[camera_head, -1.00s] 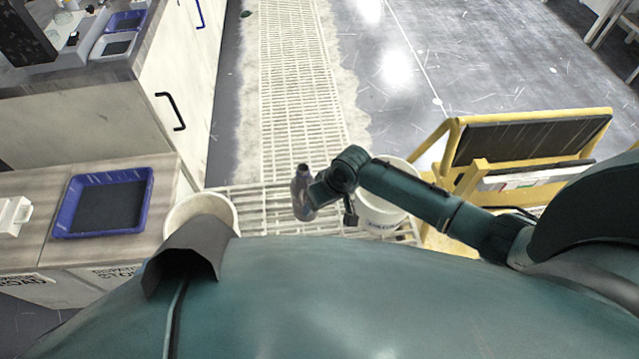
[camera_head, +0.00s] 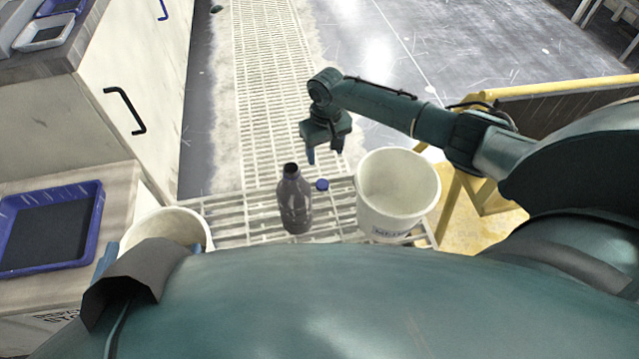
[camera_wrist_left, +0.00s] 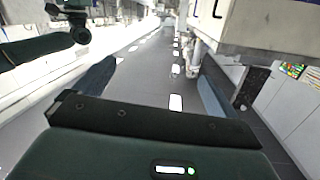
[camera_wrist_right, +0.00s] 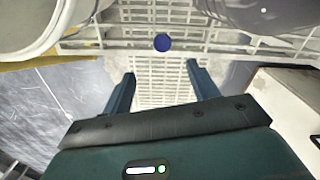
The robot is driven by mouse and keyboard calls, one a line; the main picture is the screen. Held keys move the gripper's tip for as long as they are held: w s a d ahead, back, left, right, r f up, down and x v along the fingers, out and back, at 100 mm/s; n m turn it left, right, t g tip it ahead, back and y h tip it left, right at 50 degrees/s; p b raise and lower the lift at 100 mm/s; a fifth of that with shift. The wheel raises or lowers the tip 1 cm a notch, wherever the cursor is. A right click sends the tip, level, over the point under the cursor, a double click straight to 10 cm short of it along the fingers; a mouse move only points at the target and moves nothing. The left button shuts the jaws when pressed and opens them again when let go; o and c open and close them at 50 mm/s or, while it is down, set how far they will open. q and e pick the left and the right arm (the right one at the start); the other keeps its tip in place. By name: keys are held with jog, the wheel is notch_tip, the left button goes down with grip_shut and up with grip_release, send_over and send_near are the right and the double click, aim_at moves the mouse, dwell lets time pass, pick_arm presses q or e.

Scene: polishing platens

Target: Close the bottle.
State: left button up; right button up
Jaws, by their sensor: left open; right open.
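A dark grey bottle (camera_head: 294,205) stands upright on the pale slatted rack (camera_head: 250,232) in the head view, its dark mouth uncapped. A small blue cap (camera_head: 322,185) lies just right of it on the rack; it also shows in the right wrist view (camera_wrist_right: 163,42), ahead of the fingers. My right gripper (camera_head: 325,158) is open and empty, beyond and above the cap and bottle. In the right wrist view its fingers (camera_wrist_right: 158,85) are spread wide. My left gripper (camera_wrist_left: 158,78) is open and empty in the left wrist view, away from the bottle.
A white bucket (camera_head: 398,190) stands right of the cap, and another pale bucket (camera_head: 170,226) stands at left. A blue tray (camera_head: 95,215) lies on the left counter. A yellow frame (camera_head: 480,195) stands at right. The grated floor beyond is clear.

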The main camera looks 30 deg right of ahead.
notch_tip(320, 180, down, 7)
jog(key=b, duration=0.3)
jog(key=shift+f+b, duration=0.1)
jog(key=shift+b, duration=0.2)
pick_arm(q)
jog(key=shift+s+d+r+m+t+h, duration=0.1)
jog(key=shift+s+d+m+t+h, duration=0.15)
jog(key=shift+d+m+t+h, duration=0.75)
pick_arm(e)
jog(key=shift+f, duration=0.35)
pick_arm(q)
jog(key=shift+a, duration=0.25)
pick_arm(e)
jog(key=shift+f, duration=0.1)
